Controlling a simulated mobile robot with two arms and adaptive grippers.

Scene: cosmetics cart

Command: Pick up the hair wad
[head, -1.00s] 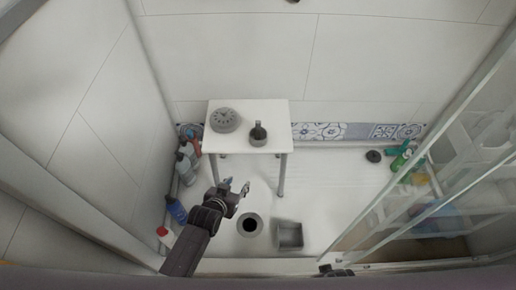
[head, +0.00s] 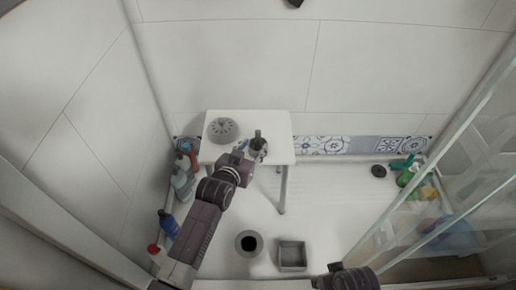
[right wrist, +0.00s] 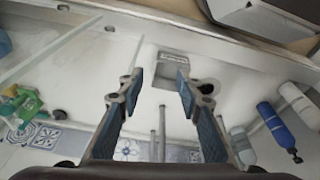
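I cannot make out a hair wad for certain. A round grey drain piece (head: 249,236) with a dark centre lies on the white floor; whether the dark centre is hair or a hole, I cannot tell. It also shows in the right wrist view (right wrist: 212,84). My left gripper (head: 253,150) is open over the right part of the white table (head: 278,153). Its fingers are close to a small dark bottle (head: 257,138); contact is unclear. My right gripper (right wrist: 160,90) is open and empty above the floor; in the head view only part of its arm shows at the bottom edge.
A grey round dial-like disc (head: 223,130) lies on the table. A square grey tray (head: 292,256) is right of the drain piece. Several bottles (head: 182,185) line the left wall. A dark puck (head: 378,171) and green bottles (head: 405,177) stand near the glass panel (head: 440,200) at right.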

